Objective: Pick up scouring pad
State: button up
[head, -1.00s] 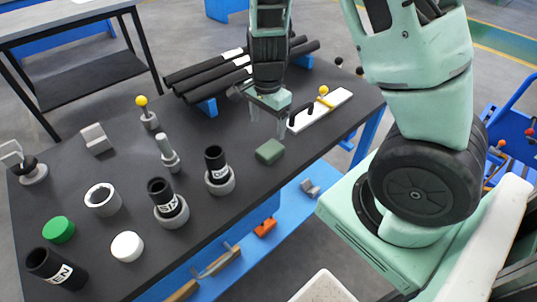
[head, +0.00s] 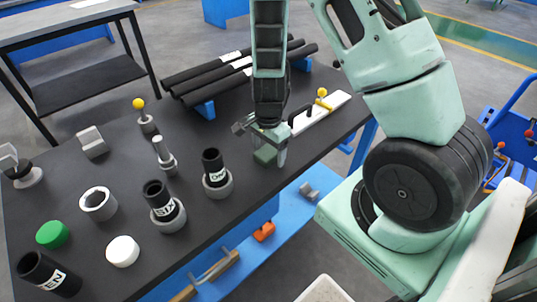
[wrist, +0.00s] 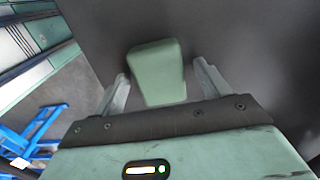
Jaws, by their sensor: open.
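The scouring pad (wrist: 157,72) is a green rounded block lying on the dark tabletop. In the wrist view it sits ahead of and partly between the two fingers of my gripper (wrist: 163,85), with a gap on each side. In the head view the pad (head: 265,154) is near the table's front edge, and my gripper (head: 268,155) is down over it, hiding part of it. My gripper is open and holds nothing.
A white board with a black handle and yellow knob (head: 330,107) lies right of my gripper. Black tubes (head: 235,75) lie behind. A labelled black cylinder in a grey ring (head: 215,172) stands to the left. The table's front edge is close, with a blue lower shelf (head: 290,200) below.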

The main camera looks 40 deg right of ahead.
aim_at(269, 151)
jog(key=c, duration=1.1)
notch_tip(269, 151, up, 10)
jog(key=shift+p, duration=0.9)
jog(key=o, duration=0.4)
jog(key=shift+c, duration=1.3)
jog(key=shift+f, duration=0.1)
